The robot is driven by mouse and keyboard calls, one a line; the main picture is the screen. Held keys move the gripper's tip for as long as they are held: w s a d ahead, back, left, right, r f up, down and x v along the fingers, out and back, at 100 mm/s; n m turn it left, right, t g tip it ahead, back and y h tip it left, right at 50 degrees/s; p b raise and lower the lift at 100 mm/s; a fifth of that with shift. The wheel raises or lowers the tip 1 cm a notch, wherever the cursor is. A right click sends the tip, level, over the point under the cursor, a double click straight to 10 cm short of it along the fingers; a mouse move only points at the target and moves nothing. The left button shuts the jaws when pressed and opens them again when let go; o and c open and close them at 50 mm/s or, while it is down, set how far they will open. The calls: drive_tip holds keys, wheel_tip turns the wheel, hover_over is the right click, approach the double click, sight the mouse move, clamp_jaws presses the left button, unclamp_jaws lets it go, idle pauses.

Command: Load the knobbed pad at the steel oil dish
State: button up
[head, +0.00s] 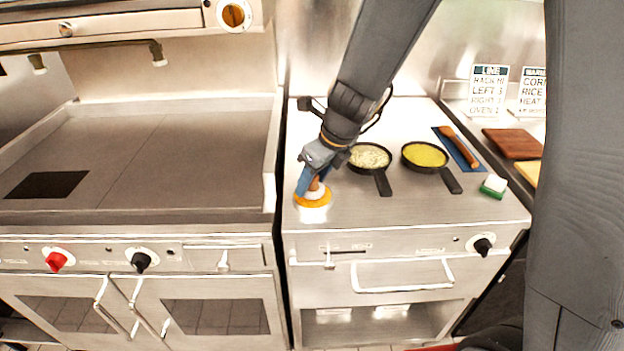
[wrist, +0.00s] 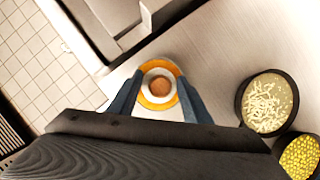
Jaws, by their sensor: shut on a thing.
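The knobbed pad, a pale round pad with a brown knob, shows below my gripper (head: 313,180) at the front left of the steel counter. In the wrist view its knob (wrist: 160,87) sits between the blue fingers of my gripper (wrist: 158,95), which are shut on it. An orange-yellow round surface (head: 313,203) shows as a ring around the pad. It looks like oil in the steel dish, and it also shows in the wrist view (wrist: 160,104). The pad is at or just above this surface; I cannot tell if they touch. The dish's steel wall is hard to make out.
Two black pans stand to the right, one with white shreds (head: 369,157) and one with yellow food (head: 425,155). A blue mat (head: 466,158) with a brown-handled tool and a green-white sponge (head: 494,186) lie farther right. A flat griddle (head: 130,150) is at left.

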drive_tip(key=shift+f, duration=0.45)
idle(1.6)
wheel_tip(320, 180, up, 7)
drive_tip(key=p, duration=0.8)
idle(0.3)
idle(0.5)
